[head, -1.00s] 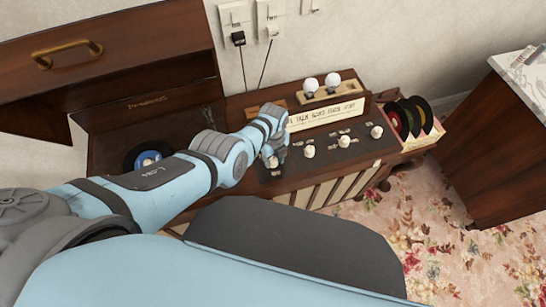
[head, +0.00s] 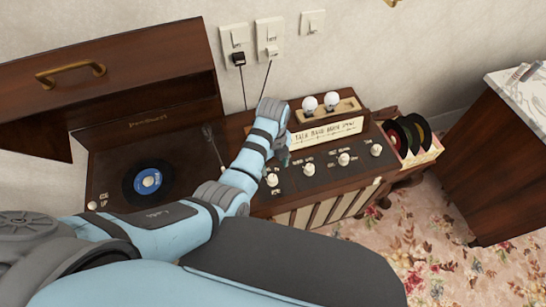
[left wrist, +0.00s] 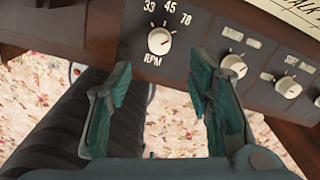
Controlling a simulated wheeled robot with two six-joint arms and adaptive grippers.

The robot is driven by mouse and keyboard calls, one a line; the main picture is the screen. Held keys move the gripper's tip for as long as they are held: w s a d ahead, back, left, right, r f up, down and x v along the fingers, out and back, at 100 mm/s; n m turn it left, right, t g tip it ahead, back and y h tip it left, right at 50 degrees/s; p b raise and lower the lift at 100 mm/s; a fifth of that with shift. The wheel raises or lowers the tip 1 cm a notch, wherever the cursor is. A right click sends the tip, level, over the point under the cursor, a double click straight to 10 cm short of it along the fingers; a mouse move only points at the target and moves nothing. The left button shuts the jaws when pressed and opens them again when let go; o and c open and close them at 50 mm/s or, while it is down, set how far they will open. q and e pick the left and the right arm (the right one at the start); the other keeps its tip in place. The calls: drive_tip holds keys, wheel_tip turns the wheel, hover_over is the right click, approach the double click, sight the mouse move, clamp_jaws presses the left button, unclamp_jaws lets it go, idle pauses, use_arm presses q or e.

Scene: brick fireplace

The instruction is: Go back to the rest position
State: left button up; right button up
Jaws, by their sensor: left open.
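My left gripper (left wrist: 160,105) is open and empty in the left wrist view, its two teal fingers apart. It is in front of the radio-record player's control panel, near the RPM knob (left wrist: 160,41), which is not between the fingers' grip. In the head view my left arm reaches in from the left, and the left gripper (head: 281,150) is partly hidden behind its wrist, just above the panel's left knob (head: 272,180). The record player cabinet (head: 340,190) has several white knobs. A black record with a blue label (head: 148,180) lies on the turntable. My right gripper is not in view.
The raised wooden lid (head: 150,75) stands at the left. Two bulbs (head: 331,99) sit on the radio top, and a box of records (head: 412,140) is at its right. A wooden cabinet with a marble top (head: 490,150) stands at the right. Flowered carpet (head: 430,240) lies between.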

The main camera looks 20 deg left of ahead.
use_arm(q)
drive_tip(key=shift+r, duration=1.55)
